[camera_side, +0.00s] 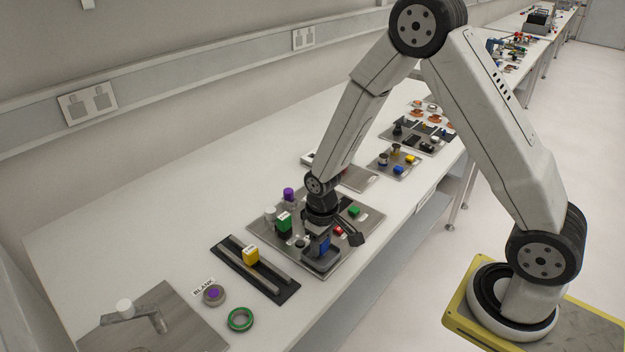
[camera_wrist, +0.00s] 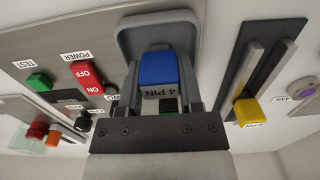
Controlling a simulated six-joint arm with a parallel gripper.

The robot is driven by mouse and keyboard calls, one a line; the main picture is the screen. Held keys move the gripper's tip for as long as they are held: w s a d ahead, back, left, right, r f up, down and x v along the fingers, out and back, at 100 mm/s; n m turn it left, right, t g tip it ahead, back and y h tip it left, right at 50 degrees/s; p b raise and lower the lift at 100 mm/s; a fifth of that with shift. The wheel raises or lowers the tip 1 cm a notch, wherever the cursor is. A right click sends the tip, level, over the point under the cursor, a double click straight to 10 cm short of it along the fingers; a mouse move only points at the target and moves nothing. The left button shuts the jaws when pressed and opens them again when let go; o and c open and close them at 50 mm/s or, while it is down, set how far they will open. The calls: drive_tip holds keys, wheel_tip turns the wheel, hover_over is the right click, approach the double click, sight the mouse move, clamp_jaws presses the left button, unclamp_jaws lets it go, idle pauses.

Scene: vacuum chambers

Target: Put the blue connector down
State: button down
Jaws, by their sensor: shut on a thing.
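The blue connector (camera_wrist: 159,69) is a small block with a "4 PIN" label. In the wrist view it sits between the two fingers of my gripper (camera_wrist: 161,88), which is shut on it. Behind it is a grey, rounded frame (camera_wrist: 128,38). In the side view my gripper (camera_side: 320,238) points down near the front edge of a metal panel, and the connector (camera_side: 323,246) shows at its tip, over the grey frame (camera_side: 318,266). The underside of the connector is hidden, so I cannot tell whether it touches the frame.
A black rail plate (camera_side: 228,247) with a yellow block (camera_side: 251,256) lies left of the panel. A green ring (camera_side: 231,320) lies in front left.

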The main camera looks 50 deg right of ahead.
drive_tip(key=shift+f, duration=0.15)
drive_tip(key=shift+c, duration=1.3)
unclamp_jaws()
drive_tip(key=shift+r, duration=0.2)
wheel_tip(320, 180, up, 12)
drive_tip(key=s+t, duration=0.2)
drive_tip(key=s, duration=0.7)
drive_tip(key=shift+s+r+t, duration=0.15)
drive_tip(key=shift+s+t, duration=0.05)
drive_tip(key=shift+t, duration=0.1)
idle(0.3)
